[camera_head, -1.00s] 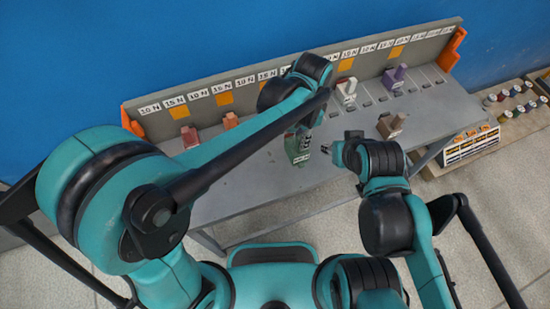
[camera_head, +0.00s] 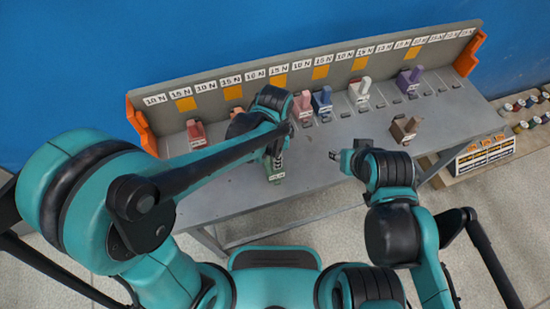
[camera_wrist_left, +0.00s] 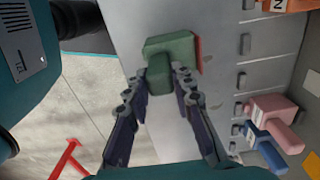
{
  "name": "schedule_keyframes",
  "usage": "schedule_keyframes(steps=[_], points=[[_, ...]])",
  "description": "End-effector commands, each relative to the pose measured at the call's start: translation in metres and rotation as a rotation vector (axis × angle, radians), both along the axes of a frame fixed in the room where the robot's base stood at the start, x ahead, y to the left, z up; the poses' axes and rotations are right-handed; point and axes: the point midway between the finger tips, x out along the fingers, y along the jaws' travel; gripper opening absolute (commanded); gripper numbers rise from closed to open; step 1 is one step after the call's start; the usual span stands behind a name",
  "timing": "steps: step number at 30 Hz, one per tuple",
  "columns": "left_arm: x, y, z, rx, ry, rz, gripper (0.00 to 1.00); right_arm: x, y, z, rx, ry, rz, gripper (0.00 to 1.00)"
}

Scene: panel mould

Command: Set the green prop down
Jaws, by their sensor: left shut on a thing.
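The green prop (camera_head: 275,174) is in the jaws of my left gripper (camera_head: 276,155), over the front part of the grey bench (camera_head: 330,150). In the left wrist view the green prop (camera_wrist_left: 170,46) has a wide block and a narrower stem, and the two fingers of the left gripper (camera_wrist_left: 160,80) close on the stem from both sides. A red strip shows at the block's right side. I cannot tell whether its base touches the bench. My right gripper (camera_head: 336,155) hangs to the right, apart from the prop; its jaws are too small to read.
Props stand along the back of the bench: red (camera_head: 196,133), pink (camera_head: 303,104), blue (camera_head: 322,100), white (camera_head: 360,92) and purple (camera_head: 409,80). A brown prop (camera_head: 404,129) stands nearer the front right. Slots line the bench; its front middle is mostly clear.

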Motion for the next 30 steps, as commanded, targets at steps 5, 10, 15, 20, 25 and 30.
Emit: schedule_keyframes(steps=[5,10,15,20,25,30], points=[[0.0,0.0,0.001,0.0,0.0,0.0,0.0,0.0,0.0,0.001,0.0,0.0,0.0,0.4],[0.0,0.0,-0.004,0.0,0.0,0.0,0.0,0.0,0.0,-0.003,0.0,0.0,0.0,0.4],[0.0,0.0,-0.002,0.0,0.0,0.0,0.44,0.0,0.0,-0.002,0.0,0.0,0.0,0.4],[0.0,0.0,-0.002,0.0,0.0,0.0,0.44,0.0,0.0,-0.002,0.0,0.0,0.0,0.4],[0.0,0.0,0.007,0.0,0.0,0.0,0.44,0.0,0.0,0.004,0.0,0.0,0.0,0.4],[0.0,0.0,0.04,0.0,0.0,0.0,0.44,0.0,0.0,0.017,0.0,0.0,0.0,0.4]])
